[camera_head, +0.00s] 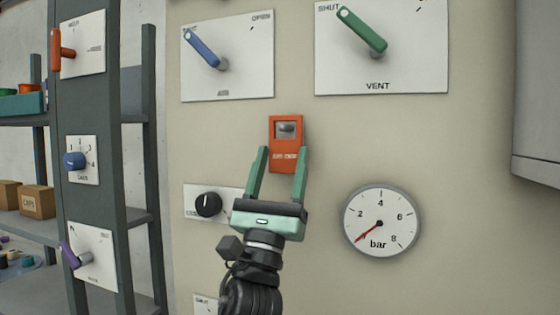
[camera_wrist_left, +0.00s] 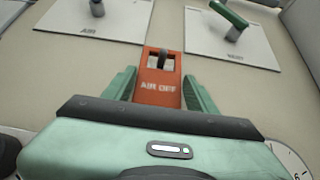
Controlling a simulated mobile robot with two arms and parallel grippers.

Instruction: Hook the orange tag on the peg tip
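The orange tag (camera_head: 286,158) is upright in front of the beige panel, with a window in its upper half and white lettering below. It also shows in the left wrist view (camera_wrist_left: 157,95), where the lettering reads "AIR OFF". The grey peg tip (camera_head: 286,128) shows inside the tag's window; in the left wrist view the peg (camera_wrist_left: 162,60) is dark there. I cannot tell how far it passes through. My right gripper is out of view.
Above are a plate with a blue lever (camera_head: 202,48) and a plate with a green lever (camera_head: 362,32). A black knob (camera_head: 208,204) is left of my gripper, and a round bar gauge (camera_head: 381,222) is at the right. Shelving stands at the left.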

